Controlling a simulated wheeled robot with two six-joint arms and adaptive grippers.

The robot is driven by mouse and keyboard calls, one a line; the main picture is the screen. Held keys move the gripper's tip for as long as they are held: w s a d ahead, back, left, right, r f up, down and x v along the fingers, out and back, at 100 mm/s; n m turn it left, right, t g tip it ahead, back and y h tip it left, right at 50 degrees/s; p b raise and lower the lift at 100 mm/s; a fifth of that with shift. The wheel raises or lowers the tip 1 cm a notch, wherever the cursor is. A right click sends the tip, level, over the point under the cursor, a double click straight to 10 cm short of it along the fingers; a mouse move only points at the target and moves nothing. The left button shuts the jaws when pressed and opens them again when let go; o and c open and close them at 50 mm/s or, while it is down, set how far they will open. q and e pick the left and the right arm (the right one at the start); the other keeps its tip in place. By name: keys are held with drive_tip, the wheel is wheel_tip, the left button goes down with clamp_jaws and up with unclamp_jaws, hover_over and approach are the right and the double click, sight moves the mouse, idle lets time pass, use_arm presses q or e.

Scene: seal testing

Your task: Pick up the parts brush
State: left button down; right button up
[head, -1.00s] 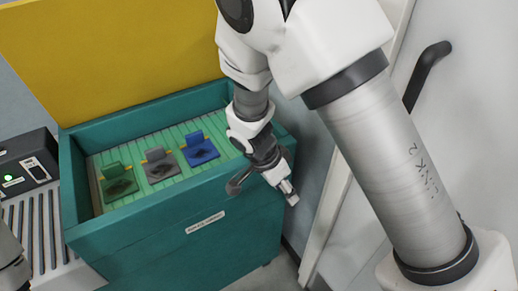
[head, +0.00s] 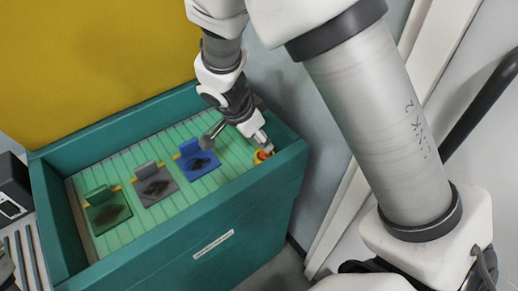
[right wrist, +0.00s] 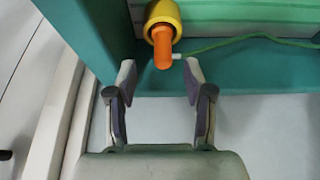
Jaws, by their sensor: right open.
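The likely parts brush shows in the right wrist view as an orange handle (right wrist: 162,50) with a yellow ring or holder around its upper part, at the inner corner of the teal tank. In the head view the orange piece (head: 262,156) is at the tank's right end, partly hidden by the gripper. No bristles show. My right gripper (head: 265,143) is open and empty over that end. In the right wrist view its two fingers (right wrist: 158,82) point toward the orange handle, one to each side and short of it. A grey and white sliver at the head view's left edge may be my left gripper.
The teal tank (head: 200,240) has a ribbed green floor holding green (head: 105,212), grey (head: 154,186) and blue (head: 198,161) trays with dark pieces. A raised yellow panel (head: 90,60) stands behind. A thin green cord (right wrist: 240,40) runs near the handle. A wall is close on the right.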

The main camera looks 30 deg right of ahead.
drive_tip(key=shift+s+d+f, duration=0.15)
drive_tip(key=shift+d+f, duration=0.15)
drive_tip(key=shift+f, duration=0.1)
drive_tip(key=x, duration=0.2)
drive_tip(key=w+x, duration=0.1)
drive_tip(key=x, duration=0.1)
drive_tip(key=shift+d+f, duration=0.2)
drive_tip(key=shift+f, duration=0.05)
drive_tip(key=shift+s+r, duration=0.1)
drive_tip(key=shift+r, duration=0.1)
drive_tip(key=shift+c, duration=0.7)
drive_tip(key=shift+a, duration=0.1)
clamp_jaws()
drive_tip(key=shift+r, duration=0.55)
wheel_tip(320, 180, up, 27)
drive_tip(key=shift+p, duration=0.45)
